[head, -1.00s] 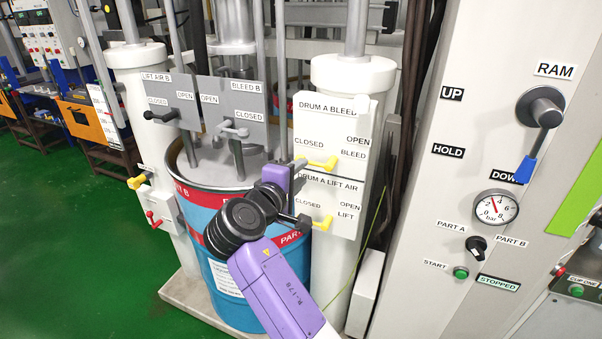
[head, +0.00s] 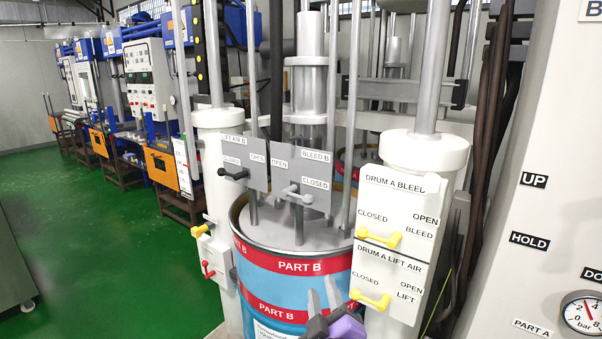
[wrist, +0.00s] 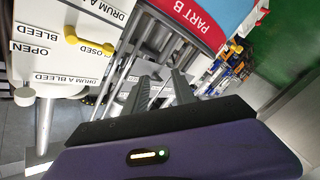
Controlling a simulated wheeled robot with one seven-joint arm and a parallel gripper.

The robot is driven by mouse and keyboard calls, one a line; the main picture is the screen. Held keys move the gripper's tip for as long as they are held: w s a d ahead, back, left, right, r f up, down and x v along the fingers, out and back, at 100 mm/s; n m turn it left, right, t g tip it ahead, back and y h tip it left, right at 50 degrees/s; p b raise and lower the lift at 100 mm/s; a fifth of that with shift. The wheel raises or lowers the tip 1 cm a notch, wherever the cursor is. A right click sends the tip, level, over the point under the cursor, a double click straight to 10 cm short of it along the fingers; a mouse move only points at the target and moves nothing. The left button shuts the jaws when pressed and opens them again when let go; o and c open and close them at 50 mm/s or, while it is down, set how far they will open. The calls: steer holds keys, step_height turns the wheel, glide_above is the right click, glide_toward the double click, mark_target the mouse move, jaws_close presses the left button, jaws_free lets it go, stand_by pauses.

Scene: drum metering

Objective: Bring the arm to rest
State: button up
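My gripper (head: 322,286) shows at the bottom of the head view, in front of the blue drum (head: 290,282) with the red PART B band. Only its two grey fingers and a bit of the purple wrist show; the rest of my arm is out of the picture. In the wrist view the two fingers (wrist: 161,82) stand apart with nothing held between them.
A control cabinet (head: 540,200) with a gauge (head: 584,312) is at far right. Green floor (head: 110,235) is open at left.

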steer(key=s+d+f+m+g, duration=0.1)
steer(key=s+d+f+m, duration=0.2)
steer(key=s, duration=1.2)
steer(key=s+d+f+m+g, duration=0.1)
steer(key=s+d+f+m, duration=0.2)
steer(key=s+d, duration=0.4)
steer(key=s+d+f+m+g+h, duration=0.1)
steer(key=s+d, duration=0.4)
steer(key=s, duration=2)
steer(key=f+m, duration=0.1)
steer(key=m, duration=0.1)
steer(key=shift+d+f+m, duration=0.3)
steer(key=shift+f+m, duration=0.1)
